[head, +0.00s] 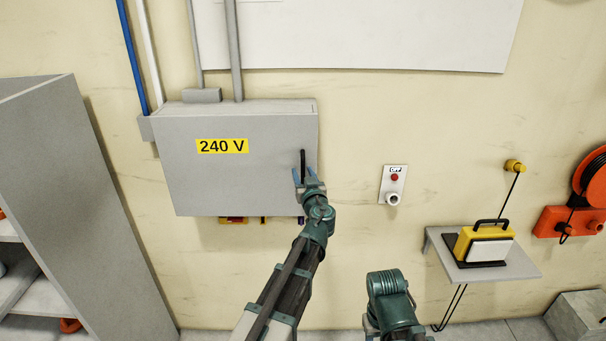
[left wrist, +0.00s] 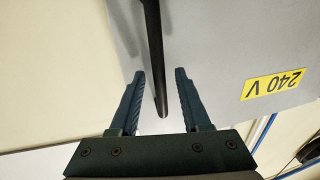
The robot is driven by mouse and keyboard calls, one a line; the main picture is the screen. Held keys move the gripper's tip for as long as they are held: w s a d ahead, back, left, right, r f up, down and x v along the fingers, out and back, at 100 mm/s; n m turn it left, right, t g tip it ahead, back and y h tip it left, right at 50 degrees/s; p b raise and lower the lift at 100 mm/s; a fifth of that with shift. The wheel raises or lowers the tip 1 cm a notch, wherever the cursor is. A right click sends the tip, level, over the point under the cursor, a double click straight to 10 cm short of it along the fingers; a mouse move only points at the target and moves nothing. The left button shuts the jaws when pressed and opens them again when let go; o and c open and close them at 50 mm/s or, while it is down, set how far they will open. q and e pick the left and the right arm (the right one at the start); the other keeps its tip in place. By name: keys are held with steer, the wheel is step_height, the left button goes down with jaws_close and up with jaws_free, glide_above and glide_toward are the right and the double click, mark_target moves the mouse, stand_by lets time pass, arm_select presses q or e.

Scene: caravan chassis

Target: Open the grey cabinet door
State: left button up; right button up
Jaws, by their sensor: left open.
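The grey cabinet (head: 235,180) hangs on the wall, with a yellow "240 V" label on its front; its door looks shut. A black upright bar handle (head: 303,163) is near the door's right edge. My left gripper (head: 305,174) is at the handle, with its jaws open. In the left wrist view, the handle (left wrist: 152,45) runs down between the two blue fingers of the gripper (left wrist: 160,78), with a gap on both sides. The grey door (left wrist: 215,45) is behind it. Part of my right arm shows at the bottom; its gripper is out of view.
A grey shelf unit (head: 85,200) stands at the left. An OFF switch panel (head: 393,184) is on the wall right of the cabinet. A small shelf (head: 500,270) holds a yellow lamp (head: 480,243). An orange cable reel (head: 592,180) is at far right. The wall between cabinet and switch is bare.

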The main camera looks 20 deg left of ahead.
arm_select(q)
steer(key=shift+w+a, duration=0.1)
steer(key=shift+w, duration=0.1)
jaws_close()
stand_by(1.4)
